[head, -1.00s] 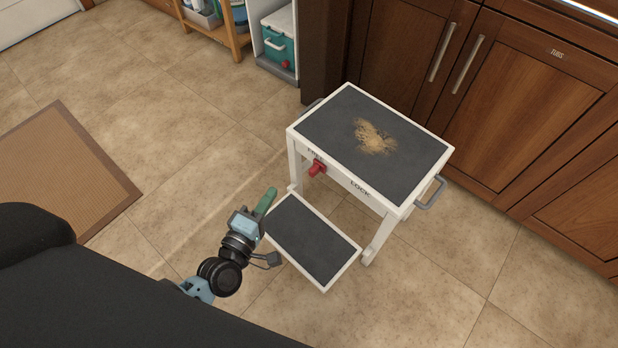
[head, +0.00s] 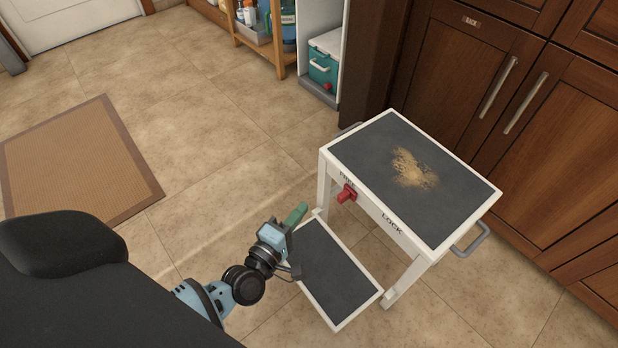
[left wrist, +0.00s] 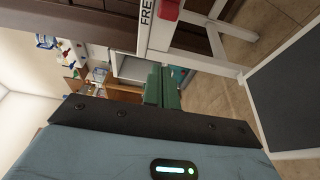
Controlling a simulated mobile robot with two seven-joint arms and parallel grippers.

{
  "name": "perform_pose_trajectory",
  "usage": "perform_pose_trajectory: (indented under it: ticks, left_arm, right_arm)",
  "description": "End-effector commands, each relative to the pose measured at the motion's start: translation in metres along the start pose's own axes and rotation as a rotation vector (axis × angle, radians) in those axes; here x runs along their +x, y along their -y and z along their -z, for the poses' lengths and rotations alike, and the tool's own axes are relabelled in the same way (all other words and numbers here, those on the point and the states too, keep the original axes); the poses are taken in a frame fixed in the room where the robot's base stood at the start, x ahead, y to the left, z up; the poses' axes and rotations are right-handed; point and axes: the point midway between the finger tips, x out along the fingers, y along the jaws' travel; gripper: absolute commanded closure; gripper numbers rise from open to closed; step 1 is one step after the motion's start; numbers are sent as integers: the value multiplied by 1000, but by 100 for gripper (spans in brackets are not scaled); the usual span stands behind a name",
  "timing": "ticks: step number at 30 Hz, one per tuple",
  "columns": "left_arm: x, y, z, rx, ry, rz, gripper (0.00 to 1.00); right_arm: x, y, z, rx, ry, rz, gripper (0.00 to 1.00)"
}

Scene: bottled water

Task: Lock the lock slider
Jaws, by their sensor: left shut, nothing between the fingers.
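A white step stool (head: 411,245) with dark treads stands on the tile floor. Its red lock slider (head: 347,193) sits on the front rail at the FREE end, away from the LOCK label (head: 392,224). The slider also shows at the top of the left wrist view (left wrist: 168,9), beside the FREE lettering. My left gripper (head: 297,214) has green fingers, shut and empty. In the head view it is below and left of the slider, apart from it, near the lower step (head: 334,275). The fingers also show in the left wrist view (left wrist: 161,86). My right gripper is not in view.
Wooden cabinets (head: 540,140) stand behind and right of the stool. A shelf (head: 262,52) with bottles and a teal cooler (head: 323,66) are at the back. A brown mat (head: 75,165) lies at left. Floor between mat and stool is clear.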

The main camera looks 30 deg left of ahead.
Motion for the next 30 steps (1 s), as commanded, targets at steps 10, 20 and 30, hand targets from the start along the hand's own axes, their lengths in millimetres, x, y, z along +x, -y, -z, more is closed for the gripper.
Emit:
perform_pose_trajectory:
  ticks: [10,20,30]
  left_arm:
    - [65,1,0,-2,0,-2,100]
    - [77,0,-26,-4,1,0,100]
    - [73,0,-38,0,0,-1,100]
  right_arm:
    - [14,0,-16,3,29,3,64]
    - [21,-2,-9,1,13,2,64]
    - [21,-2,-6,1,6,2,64]
